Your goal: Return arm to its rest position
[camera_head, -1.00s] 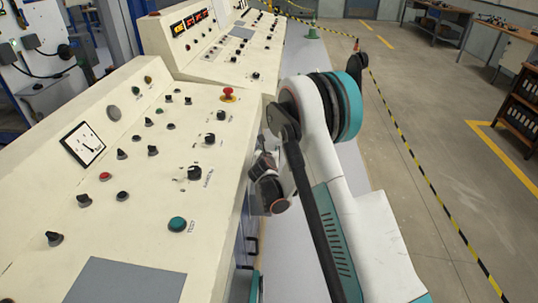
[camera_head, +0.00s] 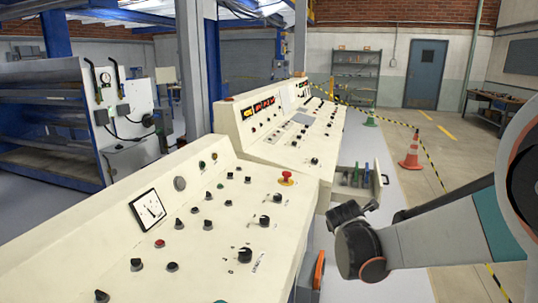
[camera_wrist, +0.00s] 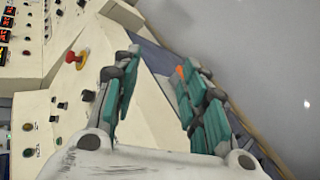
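My arm (camera_head: 440,238) reaches in from the right edge in the head view, low beside the console. Its dark wrist end (camera_head: 358,248) is at the console's front right side. My gripper's fingers cannot be made out clearly in the head view. In the wrist view my gripper (camera_wrist: 158,68) is open, with teal pads on both fingers and nothing held between them. The cream control console (camera_head: 110,238) lies to the left of my arm, and its red mushroom button (camera_wrist: 75,58) shows left of the fingers.
An open drawer (camera_head: 379,183) with coloured items stands out from the console, just beyond my wrist. A traffic cone (camera_head: 411,152) stands on the floor behind. A second console section (camera_head: 262,141) continues farther back. Grey floor right of the consoles is mostly clear.

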